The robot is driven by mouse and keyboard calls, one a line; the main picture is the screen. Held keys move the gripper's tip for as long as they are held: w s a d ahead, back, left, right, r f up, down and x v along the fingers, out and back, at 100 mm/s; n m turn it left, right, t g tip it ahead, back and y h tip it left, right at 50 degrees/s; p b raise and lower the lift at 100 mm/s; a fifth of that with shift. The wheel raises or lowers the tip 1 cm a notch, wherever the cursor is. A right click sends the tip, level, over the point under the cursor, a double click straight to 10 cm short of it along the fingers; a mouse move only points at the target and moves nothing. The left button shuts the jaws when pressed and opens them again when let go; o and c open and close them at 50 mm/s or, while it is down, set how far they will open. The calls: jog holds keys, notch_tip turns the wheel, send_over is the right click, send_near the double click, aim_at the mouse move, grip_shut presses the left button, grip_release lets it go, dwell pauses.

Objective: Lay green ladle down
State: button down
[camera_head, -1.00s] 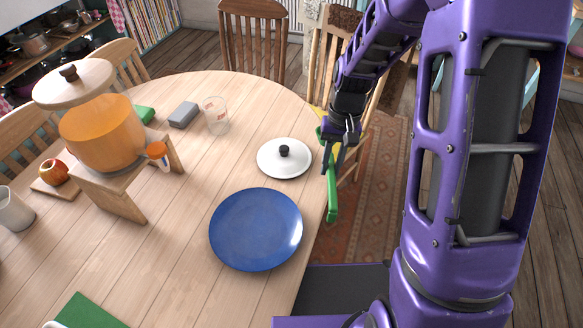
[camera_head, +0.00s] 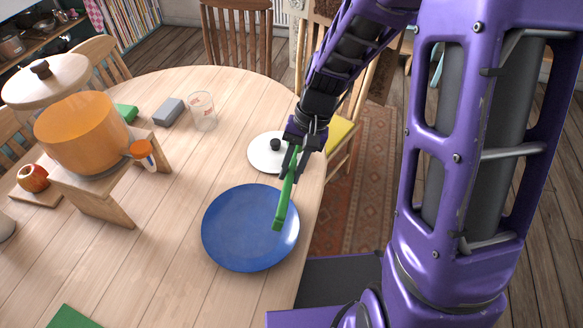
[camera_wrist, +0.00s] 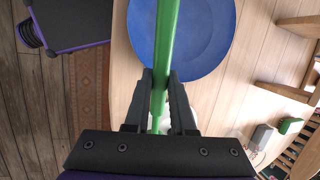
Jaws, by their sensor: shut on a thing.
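The green ladle (camera_head: 284,204) is held in my gripper (camera_head: 292,162), whose fingers are shut on its handle. In the head view the ladle slants down over the right part of the blue plate (camera_head: 231,246); I cannot tell how high above it. In the wrist view the green ladle (camera_wrist: 167,40) runs up between the fingers of my gripper (camera_wrist: 160,78) and across the blue plate (camera_wrist: 205,45). Its far end is out of that view.
A white lid (camera_head: 262,155) with a black knob lies behind the plate, partly hidden by my gripper. An orange pot (camera_head: 82,130) stands on a wooden stand (camera_head: 105,205) at left. A glass (camera_head: 202,112) and grey block (camera_head: 168,112) stand further back. Bare table lies left of the plate.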

jog(key=shift+f+b, duration=1.8)
jog(key=shift+f, duration=0.95)
jog(key=shift+s+a+f+t+b, duration=0.1)
jog(key=shift+s+f+t+b, duration=0.35)
jog(key=shift+b, duration=0.5)
jog(key=shift+w+f, duration=0.15)
jog(key=shift+f, duration=0.05)
